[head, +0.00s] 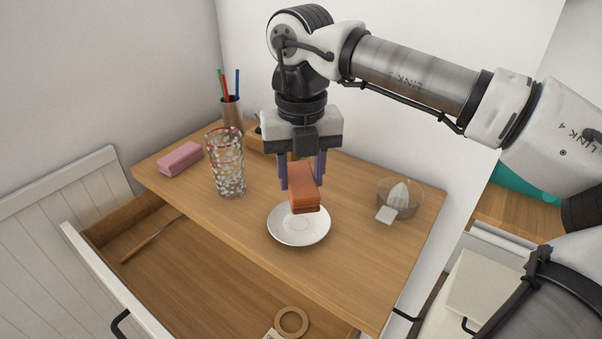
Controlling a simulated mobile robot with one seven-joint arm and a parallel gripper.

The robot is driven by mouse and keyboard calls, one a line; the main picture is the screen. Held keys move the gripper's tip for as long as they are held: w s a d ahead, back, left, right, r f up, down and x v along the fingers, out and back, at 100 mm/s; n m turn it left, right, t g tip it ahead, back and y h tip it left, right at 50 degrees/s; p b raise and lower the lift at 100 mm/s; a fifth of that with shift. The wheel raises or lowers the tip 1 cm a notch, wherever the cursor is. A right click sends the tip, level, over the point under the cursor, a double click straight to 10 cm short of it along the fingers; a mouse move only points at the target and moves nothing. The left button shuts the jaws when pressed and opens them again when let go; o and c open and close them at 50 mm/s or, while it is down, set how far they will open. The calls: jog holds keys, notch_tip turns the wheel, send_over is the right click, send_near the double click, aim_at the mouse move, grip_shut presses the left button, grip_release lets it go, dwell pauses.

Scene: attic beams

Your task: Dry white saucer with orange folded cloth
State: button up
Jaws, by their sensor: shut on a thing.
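The orange folded cloth (303,188) is held between the fingers of my gripper (303,178), which points down and is shut on it. The white saucer (287,235) lies on the wooden top, directly below and slightly in front of the cloth in the picture. I cannot tell whether the cloth touches the saucer.
A patterned glass (227,165), a pink block (180,158) and a pencil cup (231,111) stand to the left. A citrus juicer (398,197) and a small white block (386,215) are at right. An open drawer (190,265) below holds a stick and a ring (291,322).

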aim_at(299, 184)
jog(key=shift+s+a+f+b, duration=0.1)
jog(key=shift+s+f+b, duration=0.3)
jog(key=shift+f+b, duration=0.35)
jog(key=shift+s+a+f+b, duration=0.1)
jog(key=shift+s+f+b, duration=0.3)
jog(key=shift+f+b, duration=0.35)
jog(key=o, duration=0.3)
jog(key=c, duration=0.3)
